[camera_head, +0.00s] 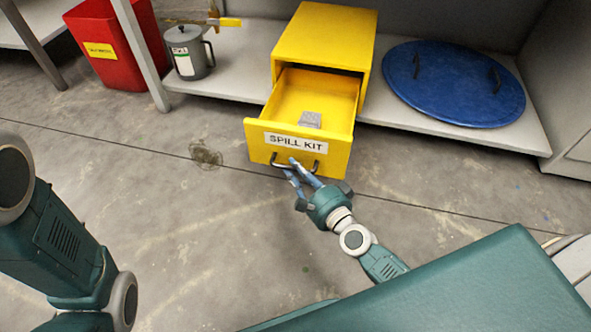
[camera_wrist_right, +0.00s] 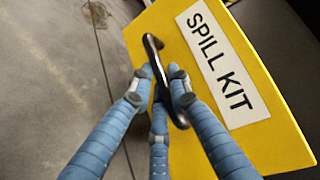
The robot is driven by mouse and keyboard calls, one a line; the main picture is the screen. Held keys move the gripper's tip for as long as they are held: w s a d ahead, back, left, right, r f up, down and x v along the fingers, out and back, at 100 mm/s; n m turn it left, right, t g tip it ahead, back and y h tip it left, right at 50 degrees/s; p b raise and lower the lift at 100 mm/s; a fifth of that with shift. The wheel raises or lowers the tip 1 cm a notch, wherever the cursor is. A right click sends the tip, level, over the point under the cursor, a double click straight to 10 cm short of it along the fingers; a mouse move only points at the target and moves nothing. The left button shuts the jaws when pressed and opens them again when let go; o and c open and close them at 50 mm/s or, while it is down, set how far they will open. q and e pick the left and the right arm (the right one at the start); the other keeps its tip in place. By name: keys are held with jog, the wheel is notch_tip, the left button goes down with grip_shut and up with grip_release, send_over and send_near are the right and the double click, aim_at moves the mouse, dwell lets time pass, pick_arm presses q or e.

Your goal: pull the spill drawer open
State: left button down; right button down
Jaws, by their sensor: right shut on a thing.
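The yellow spill drawer (camera_head: 255,139), labelled "SPILL KIT", stands well out of its yellow cabinet (camera_head: 325,35) on the low shelf. A small grey object (camera_head: 310,119) lies inside the drawer. My right gripper (camera_head: 298,168) is at the drawer's front, shut on the dark bar handle (camera_head: 279,165). In the right wrist view, the blue fingers of the gripper (camera_wrist_right: 162,85) close around the handle (camera_wrist_right: 150,45), and the yellow drawer front (camera_wrist_right: 180,60) fills the right side. My left arm shows at the left of the head view, but its gripper is out of frame.
A round blue lid (camera_head: 455,85) with two handles lies on the shelf (camera_head: 400,122) right of the cabinet. A grey can (camera_head: 188,55) stands left of it, and a red bin (camera_head: 115,45) beyond a shelf leg. The concrete floor in front is clear.

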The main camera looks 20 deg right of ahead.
jog(key=shift+d, duration=0.1)
jog(key=c, duration=1.9)
grip_release()
jog(key=v, duration=1.2)
